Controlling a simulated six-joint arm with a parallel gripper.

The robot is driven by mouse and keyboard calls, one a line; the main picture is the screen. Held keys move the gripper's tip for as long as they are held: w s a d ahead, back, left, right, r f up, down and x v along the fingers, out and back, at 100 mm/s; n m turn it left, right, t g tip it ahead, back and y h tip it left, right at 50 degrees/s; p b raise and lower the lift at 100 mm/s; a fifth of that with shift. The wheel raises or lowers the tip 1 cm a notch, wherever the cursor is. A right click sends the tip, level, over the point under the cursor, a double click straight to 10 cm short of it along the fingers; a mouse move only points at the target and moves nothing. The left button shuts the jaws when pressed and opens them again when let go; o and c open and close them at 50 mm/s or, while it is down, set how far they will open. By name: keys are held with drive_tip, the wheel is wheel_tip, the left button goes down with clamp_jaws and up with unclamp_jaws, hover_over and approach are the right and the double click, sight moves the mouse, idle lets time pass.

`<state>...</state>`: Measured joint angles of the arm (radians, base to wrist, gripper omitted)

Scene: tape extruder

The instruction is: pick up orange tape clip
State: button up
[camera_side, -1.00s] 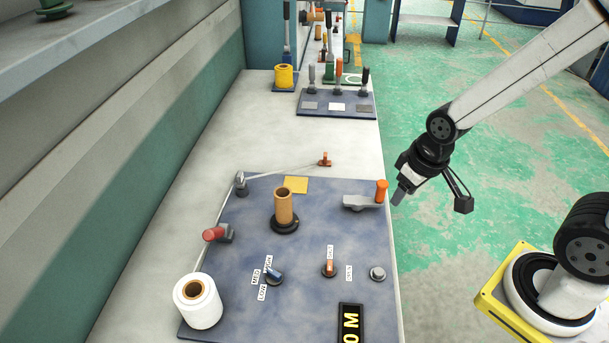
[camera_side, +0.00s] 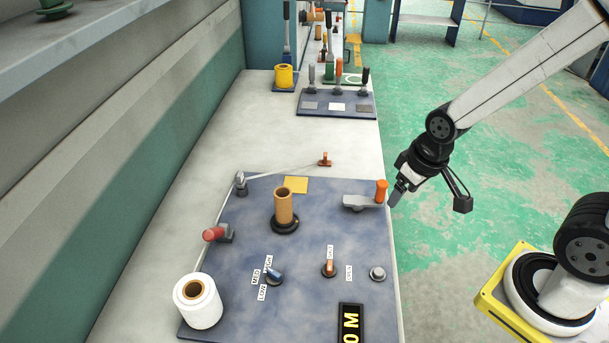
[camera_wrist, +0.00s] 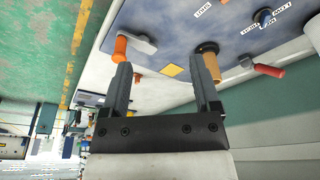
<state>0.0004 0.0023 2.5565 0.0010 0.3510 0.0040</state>
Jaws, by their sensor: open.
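The orange tape clip (camera_side: 325,160) sits on the pale bench just beyond the far edge of the blue panel, at the end of a strip of tape. A small orange piece that looks like the clip also shows between the fingers in the wrist view (camera_wrist: 138,77). My gripper (camera_side: 396,198) hangs off the bench's right edge, to the right of and nearer than the clip. In the wrist view my gripper (camera_wrist: 163,82) has its two fingers well apart with nothing held between them.
An orange-handled lever (camera_side: 381,191) stands on the blue panel (camera_side: 235,300) close to my gripper. A brown spool core (camera_side: 283,206), red handle (camera_side: 214,234) and white tape roll (camera_side: 198,301) are farther left. The bench around the clip is clear; a lever panel (camera_side: 337,104) lies beyond.

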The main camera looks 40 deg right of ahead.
drive_tip(key=w+d+m, duration=0.2)
drive_tip(key=w+m, duration=0.3)
drive_tip(key=w, duration=0.4)
drive_tip(key=m+y, duration=0.3)
drive_tip(key=m, duration=1.8)
approach(326, 154)
drive_tip(key=a+f, duration=0.1)
drive_tip(key=f, duration=0.1)
drive_tip(key=shift+d+f+m+t, duration=0.3)
drive_tip(key=shift+f+m, duration=0.1)
drive_tip(key=shift+m, duration=0.1)
drive_tip(key=shift+x, duration=1.35)
drive_tip(key=shift+a, duration=0.1)
drive_tip(key=shift+x, duration=2.55)
